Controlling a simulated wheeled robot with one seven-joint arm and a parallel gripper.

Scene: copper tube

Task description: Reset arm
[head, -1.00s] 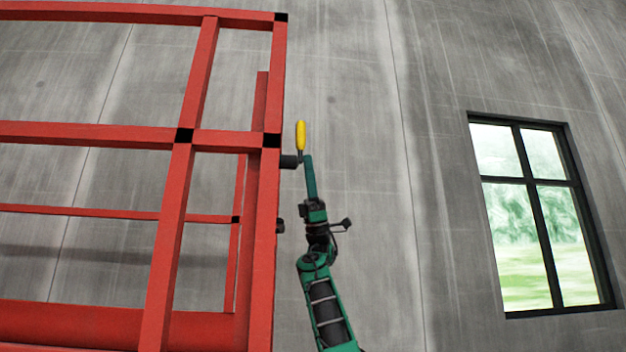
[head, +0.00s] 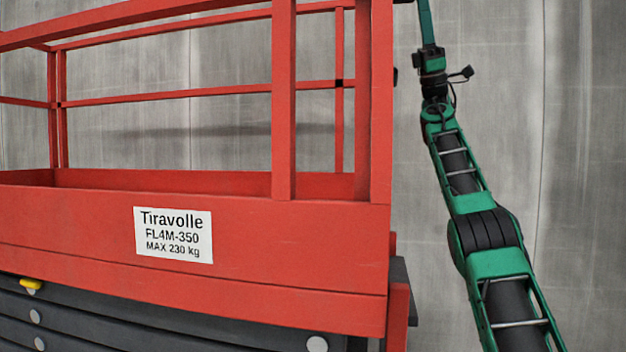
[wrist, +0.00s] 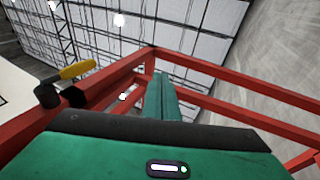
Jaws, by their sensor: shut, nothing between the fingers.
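My green arm rises along the right side of the red lift in the head view. My gripper's long green finger part (head: 426,22) runs out of the top edge, so its tip is hidden there. In the wrist view my gripper (wrist: 158,84) shows as a narrow green bar pointing away, its fingers together with nothing held. A lever with a yellow handle (wrist: 76,70) and a black mount stands to the left of the fingers, apart from them, at the red rail.
The red lift platform (head: 80,222), with rails and a "Tiravolle" label (head: 173,235), fills the left and middle. A small yellow part (head: 30,283) shows low on its side. A bare concrete wall (head: 585,150) is at the right. Red rails (wrist: 240,110) surround the gripper's view.

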